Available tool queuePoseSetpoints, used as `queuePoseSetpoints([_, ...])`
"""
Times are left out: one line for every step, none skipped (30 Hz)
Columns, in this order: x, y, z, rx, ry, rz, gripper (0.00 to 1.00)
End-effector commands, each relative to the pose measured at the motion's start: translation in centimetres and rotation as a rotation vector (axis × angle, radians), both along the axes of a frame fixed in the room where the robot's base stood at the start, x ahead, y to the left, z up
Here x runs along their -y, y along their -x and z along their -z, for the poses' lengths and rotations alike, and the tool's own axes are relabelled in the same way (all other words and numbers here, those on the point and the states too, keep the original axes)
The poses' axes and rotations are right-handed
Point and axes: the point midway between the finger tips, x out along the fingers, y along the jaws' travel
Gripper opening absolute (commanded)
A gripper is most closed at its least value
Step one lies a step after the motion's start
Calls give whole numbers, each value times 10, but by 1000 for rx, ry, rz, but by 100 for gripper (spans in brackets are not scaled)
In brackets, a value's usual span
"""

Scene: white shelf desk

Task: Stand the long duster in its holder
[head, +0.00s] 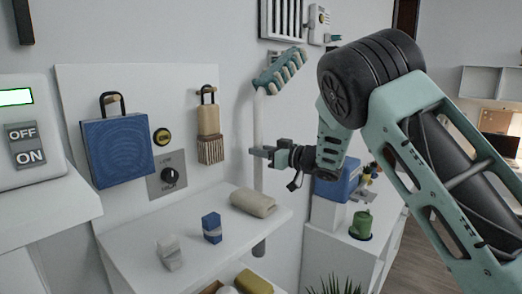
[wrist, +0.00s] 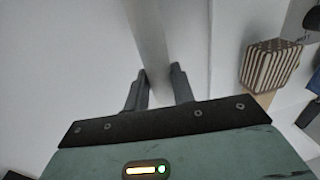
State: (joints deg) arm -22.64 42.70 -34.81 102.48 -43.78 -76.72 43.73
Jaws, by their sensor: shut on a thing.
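The long duster (head: 258,115) stands about upright, with a pale pole and a tilted teal and beige striped head (head: 280,71) at the top. My gripper (head: 262,153) is shut on the pole at mid-height. In the wrist view the pole (wrist: 150,35) runs up between the two fingers (wrist: 159,72). The lower pole is hidden behind the white shelf. A dark grey cylinder (head: 259,248) shows below the shelf edge, in line with the pole; I cannot tell whether it is the holder or the duster's lower end.
The white shelf (head: 130,250) carries a folded beige cloth (head: 253,203), a blue and grey block (head: 212,228) and a pale block (head: 169,252). A blue bag (head: 118,150) and a brush (head: 210,135) hang on the panel.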

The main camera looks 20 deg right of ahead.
Motion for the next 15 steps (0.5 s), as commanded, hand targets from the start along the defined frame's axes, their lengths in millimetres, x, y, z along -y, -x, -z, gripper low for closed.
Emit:
queuePoseSetpoints([0,0,6,1,-1,0,0])
queuePoseSetpoints([0,0,8,1,-1,0,0])
queuePoseSetpoints([0,0,10,1,-1,0,0])
queuePoseSetpoints([0,0,12,1,-1,0,0])
queuePoseSetpoints([0,0,14,1,0,0,0])
queuePoseSetpoints([0,0,17,1,0,1,0])
queuePoseSetpoints([1,0,19,1,0,1,0])
queuePoseSetpoints([1,0,21,1,0,1,0])
queuePoseSetpoints([1,0,24,1,0,1,0])
queuePoseSetpoints([1,0,26,1,0,1,0])
queuePoseSetpoints([1,0,28,1,0,1,0])
queuePoseSetpoints([0,0,30,1,0,0,0])
queuePoseSetpoints([0,0,32,1,-1,0,0])
queuePoseSetpoints([0,0,34,1,-1,0,0])
queuePoseSetpoints([0,0,37,1,-1,0,0])
